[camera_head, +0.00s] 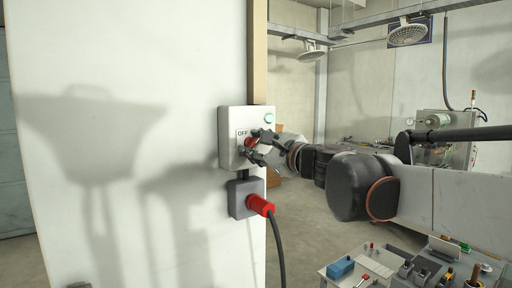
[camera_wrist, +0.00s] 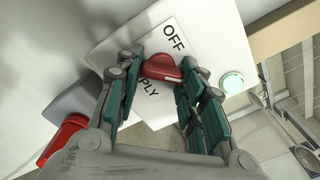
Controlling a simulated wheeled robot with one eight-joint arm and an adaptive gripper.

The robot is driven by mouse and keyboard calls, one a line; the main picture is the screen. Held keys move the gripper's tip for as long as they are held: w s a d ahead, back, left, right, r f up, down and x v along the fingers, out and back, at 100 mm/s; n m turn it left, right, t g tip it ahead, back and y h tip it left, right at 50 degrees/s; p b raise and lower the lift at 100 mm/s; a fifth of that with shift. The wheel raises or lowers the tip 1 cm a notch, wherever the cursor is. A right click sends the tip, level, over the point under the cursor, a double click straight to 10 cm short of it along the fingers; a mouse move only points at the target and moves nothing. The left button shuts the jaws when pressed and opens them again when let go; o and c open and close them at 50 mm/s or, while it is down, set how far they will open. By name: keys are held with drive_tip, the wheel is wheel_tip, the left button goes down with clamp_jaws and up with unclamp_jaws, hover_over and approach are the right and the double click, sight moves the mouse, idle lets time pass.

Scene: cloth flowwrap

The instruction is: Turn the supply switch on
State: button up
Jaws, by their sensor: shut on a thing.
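The supply switch is a red rotary handle (camera_wrist: 162,68) on a white plate (camera_wrist: 176,27) marked "OFF", with "PLY" showing below. It sits on a light grey box (camera_head: 229,121) on the white wall. In the head view the red handle (camera_head: 250,142) is partly behind my gripper. My gripper (camera_wrist: 163,75) has one finger on each side of the red handle and is shut on it. In the head view my gripper (camera_head: 256,150) reaches the box from the right. The handle's lower part and some lettering are hidden by the fingers.
A pale green lamp (camera_wrist: 232,83) is on the box beside the plate. Below, a grey socket (camera_head: 241,199) holds a red plug (camera_head: 261,206) with a dark cable (camera_head: 278,243) hanging down.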

drive_tip(key=o, duration=1.1)
drive_tip(key=shift+s+d, duration=0.1)
drive_tip(key=v, duration=1.1)
drive_tip(key=shift+s+d, duration=0.2)
drive_tip(key=shift+s, duration=0.1)
